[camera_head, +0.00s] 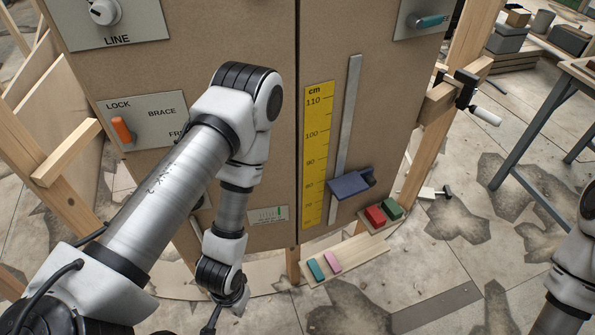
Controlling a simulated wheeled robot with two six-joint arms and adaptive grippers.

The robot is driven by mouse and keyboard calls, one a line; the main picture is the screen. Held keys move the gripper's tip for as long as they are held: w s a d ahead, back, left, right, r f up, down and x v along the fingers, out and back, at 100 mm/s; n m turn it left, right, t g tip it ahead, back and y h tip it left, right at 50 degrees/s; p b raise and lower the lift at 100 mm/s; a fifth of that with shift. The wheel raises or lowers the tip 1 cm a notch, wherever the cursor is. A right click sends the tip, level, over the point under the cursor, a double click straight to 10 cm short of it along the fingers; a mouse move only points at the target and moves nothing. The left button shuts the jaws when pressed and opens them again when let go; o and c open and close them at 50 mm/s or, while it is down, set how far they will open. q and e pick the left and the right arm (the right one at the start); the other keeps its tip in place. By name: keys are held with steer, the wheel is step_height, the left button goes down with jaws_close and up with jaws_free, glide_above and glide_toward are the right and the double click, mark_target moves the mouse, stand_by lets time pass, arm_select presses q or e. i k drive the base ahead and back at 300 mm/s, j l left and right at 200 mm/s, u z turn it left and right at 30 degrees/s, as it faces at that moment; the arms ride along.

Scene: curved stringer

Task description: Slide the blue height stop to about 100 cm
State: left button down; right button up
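The blue height stop (349,186) sits low on a grey vertical rail (348,115) on the brown panel. It is about level with the 80 mark of the yellow cm scale (317,150) left of the rail. The 100 mark is higher up, with bare rail beside it. My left arm hangs down left of the scale, its gripper (213,322) near the bottom edge, well below and left of the stop. Its fingers are too small and cut off to read. My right arm shows at the right edge; its gripper is out of view.
The panel also carries an orange lever (122,130), a white knob (103,12) and a teal handle (430,21). Red (375,216) and green (391,208) blocks lie below right of the stop. A clamp (466,90) grips the wooden frame at right.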

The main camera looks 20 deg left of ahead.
mark_target(343, 187)
steer(key=u, duration=0.3)
steer(key=i+l+u, duration=0.2)
steer(key=i+u, duration=0.25)
